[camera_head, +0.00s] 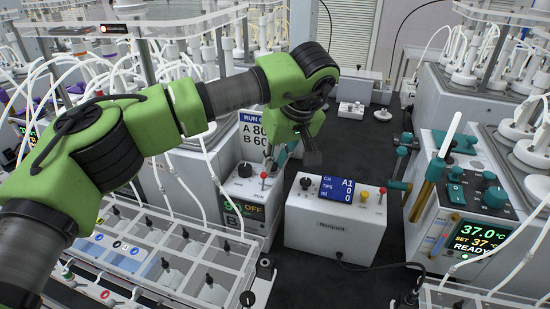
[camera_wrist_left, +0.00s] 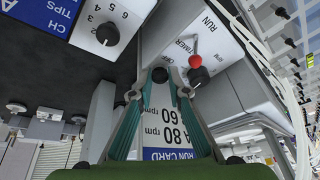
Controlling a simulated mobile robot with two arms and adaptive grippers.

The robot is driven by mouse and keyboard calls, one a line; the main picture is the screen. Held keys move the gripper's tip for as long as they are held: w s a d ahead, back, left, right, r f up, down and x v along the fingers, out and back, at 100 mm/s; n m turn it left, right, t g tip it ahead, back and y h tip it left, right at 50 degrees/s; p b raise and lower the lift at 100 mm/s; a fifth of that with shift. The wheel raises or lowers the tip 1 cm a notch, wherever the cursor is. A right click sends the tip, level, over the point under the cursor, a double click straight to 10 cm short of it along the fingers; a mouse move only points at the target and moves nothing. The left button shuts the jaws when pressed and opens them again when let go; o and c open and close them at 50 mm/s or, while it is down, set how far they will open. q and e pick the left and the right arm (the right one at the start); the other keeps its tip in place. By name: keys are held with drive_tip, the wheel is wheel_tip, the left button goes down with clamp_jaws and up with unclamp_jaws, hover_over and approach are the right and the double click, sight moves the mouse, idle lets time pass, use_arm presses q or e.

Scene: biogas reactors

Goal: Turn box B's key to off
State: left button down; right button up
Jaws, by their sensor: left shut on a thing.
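Box B (camera_head: 240,190) is a white box with a large "B" label and a lit display reading OFF on its front. On its top are a red-tipped toggle (camera_head: 264,176) and a black knob (camera_head: 245,170). In the left wrist view its panel (camera_wrist_left: 222,45) shows RUN, TIMER and OFF lettering, the red toggle and the black knob. My left gripper (camera_head: 276,160) reaches down behind the toggle. In the wrist view its teal fingers (camera_wrist_left: 158,78) close on a small black piece, apparently the key, beside the panel's lettering. The key's turn angle is hidden.
A white counter box (camera_head: 335,222) with a blue screen, knob and toggles stands to the right. A run card (camera_wrist_left: 165,125) reads A 80, B 60 rpm. Clear racks (camera_head: 170,240) stand in front left. A heater unit (camera_head: 470,215) stands far right.

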use_arm(q)
drive_tip(key=shift+r, duration=0.1)
idle(0.4)
drive_tip(key=c, duration=1.9)
unclamp_jaws()
drive_tip(key=shift+v, duration=3.95)
